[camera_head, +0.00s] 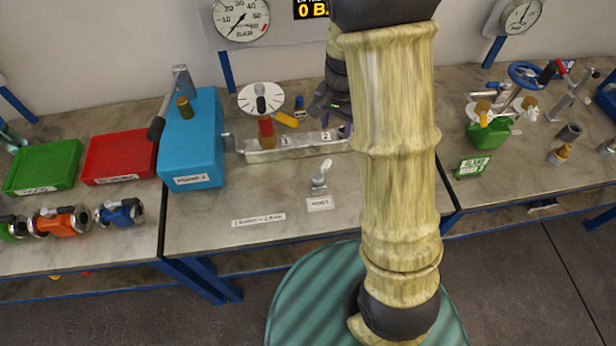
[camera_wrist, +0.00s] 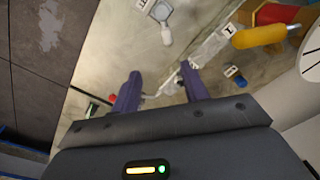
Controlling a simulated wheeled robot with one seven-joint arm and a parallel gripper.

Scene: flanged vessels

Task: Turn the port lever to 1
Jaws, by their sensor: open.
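A yellow-orange lever (camera_head: 287,119) sticks out from a red valve body (camera_head: 266,132) on a long grey block (camera_head: 262,155), whose plates read 1 (camera_head: 286,141) and 2 (camera_head: 325,135). The lever also shows in the wrist view (camera_wrist: 265,36), pointing between those plates. A small grey lever (camera_head: 320,180) stands on the bench in front of the block, with a label plate too blurred to read surely; it shows in the wrist view (camera_wrist: 160,12). My gripper (camera_wrist: 160,88) is open and empty, above the block's right end, apart from both levers. My arm hides much of it in the head view.
A blue box (camera_head: 193,140) with a black-gripped handle stands left of the block. A white dial (camera_head: 261,98) is behind the red valve. Red (camera_head: 120,157) and green (camera_head: 43,168) trays lie at left. The bench front is mostly clear.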

